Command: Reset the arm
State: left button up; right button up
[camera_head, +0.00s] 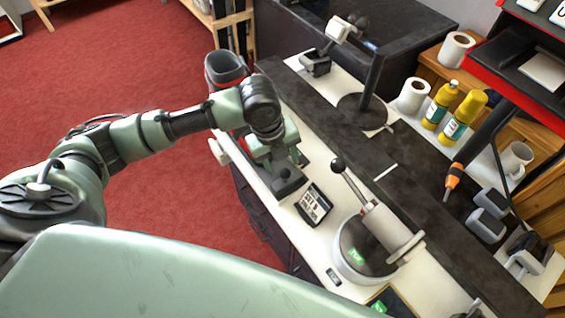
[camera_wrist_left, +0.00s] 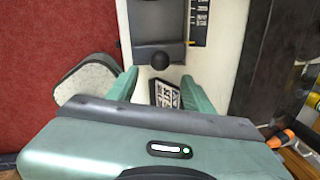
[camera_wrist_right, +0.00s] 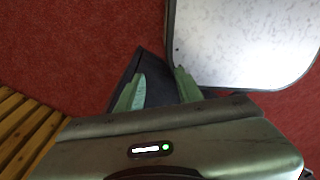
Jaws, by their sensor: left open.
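In the head view my left gripper (camera_head: 277,152) is low over the near strip of the bench, beside a dark block with a small black knob (camera_head: 287,172). In the left wrist view its fingers (camera_wrist_left: 160,88) are apart. The black knob (camera_wrist_left: 160,61) shows just beyond the gap, with nothing clasped. A pale lever arm with a black ball end (camera_head: 338,164) rises tilted from a round base (camera_head: 345,264), right of the gripper and apart from it. My right gripper (camera_wrist_right: 156,88) shows only in its wrist view, open and empty.
A small black-framed display (camera_head: 314,205) lies between the knob block and the round base. Yellow bottles (camera_head: 457,122), paper rolls (camera_head: 413,95), an orange screwdriver (camera_head: 453,178) and a mug (camera_head: 515,159) stand farther right.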

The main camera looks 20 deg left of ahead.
dwell(0.3)
pick_arm(q)
jog(key=s+d+f+n+t+h, duration=0.2)
jog(key=s+d+f+n, duration=0.1)
jog(key=s+d+n, duration=0.7)
jog(key=s+a+f+n+y, duration=0.1)
jog(key=s+a+n+y, duration=0.2)
jog(key=s+a+n, duration=0.9)
notch_tip(320, 180, down, 27)
jog(key=w+n+g+b, duration=0.1)
jog(key=n, duration=0.1)
jog(key=s+a+f+g+b, duration=0.1)
jog(key=s+a+f, duration=0.1)
jog(key=s+f, duration=1.4)
jog(key=shift+s+a+f+g+y, duration=0.15)
jog(key=shift+s+f+g+y, duration=0.2)
jog(key=shift+f, duration=0.5)
